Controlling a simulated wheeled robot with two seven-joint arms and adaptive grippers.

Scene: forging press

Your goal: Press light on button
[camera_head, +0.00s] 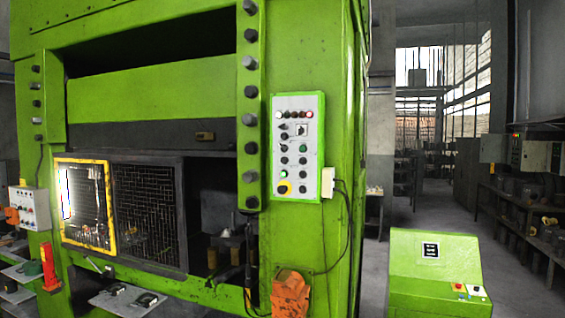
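A control panel (298,148) with a light grey face and green frame is fixed to the right front of the green press. It carries a row of small lamps at the top, several dark knobs and buttons, a green button (304,148), and a yellow-ringed button at the lower left. The labels are too small to read, so I cannot tell which one is the light on button. Other buttons are on the green console (435,270) at the lower right and on a grey box (30,207) at the far left. Neither of my grippers is in view.
The green press (335,60) fills the left and middle. A yellow-framed mesh guard (85,205) covers part of its opening. An orange pedal housing (290,293) sits at its front. Benches with parts (520,205) line the right side; grey floor (440,210) lies open between.

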